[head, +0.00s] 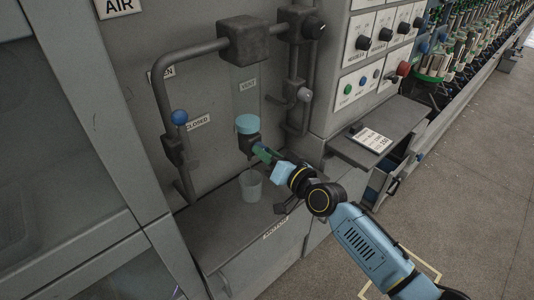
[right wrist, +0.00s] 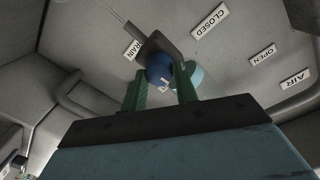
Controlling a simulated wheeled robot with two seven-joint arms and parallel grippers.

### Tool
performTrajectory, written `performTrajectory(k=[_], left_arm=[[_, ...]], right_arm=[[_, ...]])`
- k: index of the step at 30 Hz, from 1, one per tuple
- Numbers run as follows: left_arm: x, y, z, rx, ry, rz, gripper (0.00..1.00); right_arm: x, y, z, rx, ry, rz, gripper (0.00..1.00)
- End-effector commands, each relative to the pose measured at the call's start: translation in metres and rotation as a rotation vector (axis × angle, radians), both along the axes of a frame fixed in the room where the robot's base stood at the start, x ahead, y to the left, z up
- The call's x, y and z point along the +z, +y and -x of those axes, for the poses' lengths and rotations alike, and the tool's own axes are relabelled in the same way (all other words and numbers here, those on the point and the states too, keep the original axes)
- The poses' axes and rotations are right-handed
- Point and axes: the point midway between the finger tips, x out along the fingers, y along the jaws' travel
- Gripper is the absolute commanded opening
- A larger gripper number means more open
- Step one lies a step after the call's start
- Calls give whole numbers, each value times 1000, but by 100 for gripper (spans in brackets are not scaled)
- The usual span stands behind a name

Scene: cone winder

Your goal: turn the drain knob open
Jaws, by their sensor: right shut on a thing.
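The drain knob (right wrist: 158,68) is a small blue knob on a dark body, close to the DRAIN label in the right wrist view. My right gripper (right wrist: 161,84) has its green fingers on either side of it, shut on it. In the head view my right gripper (head: 264,153) reaches in from the lower right to the dark drain body (head: 246,143) under a teal band (head: 247,124). There the fingers mostly hide the knob. How far the knob is turned cannot be told. My left gripper is not in view.
A translucent cup (head: 251,186) stands on the ledge below the drain body. A grey shelf (head: 400,116) with a card juts out at right, below the button panel (head: 366,82).

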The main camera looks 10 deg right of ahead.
Motion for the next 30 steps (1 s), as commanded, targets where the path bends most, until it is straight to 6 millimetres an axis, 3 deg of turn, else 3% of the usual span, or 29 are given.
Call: performTrajectory(k=[18, 30], left_arm=[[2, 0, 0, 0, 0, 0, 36], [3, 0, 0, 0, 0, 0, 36]], right_arm=[[-1, -1, -1, -1, 334, -457, 6], [-2, -2, -1, -1, 461, -631, 6]])
